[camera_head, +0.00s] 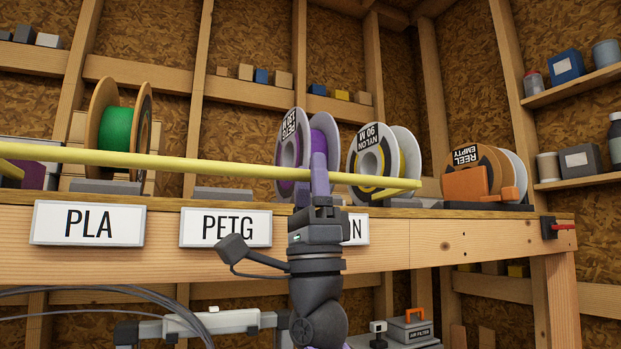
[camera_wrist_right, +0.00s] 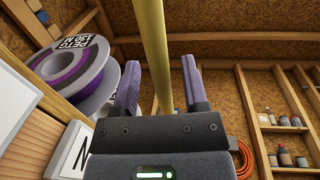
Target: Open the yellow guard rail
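The yellow guard rail (camera_head: 225,167) runs across the front of the spool shelf, ending at the right in a short bent piece. My right gripper (camera_head: 319,172) is raised to the rail, its purple finger covering part of it. In the right wrist view the rail (camera_wrist_right: 156,50) passes between the two separated fingers of my right gripper (camera_wrist_right: 160,85), with gaps on both sides. Whether it touches the palm cannot be told. My left gripper is not in view.
Behind the rail stand a green spool (camera_head: 117,128), a purple spool (camera_head: 323,135), a nylon spool (camera_head: 378,158) and an empty reel (camera_head: 482,165). PLA (camera_head: 88,223) and PETG (camera_head: 225,228) labels are on the wooden beam; my right arm partly covers another. A red-handled clamp (camera_head: 560,227) sits at the right.

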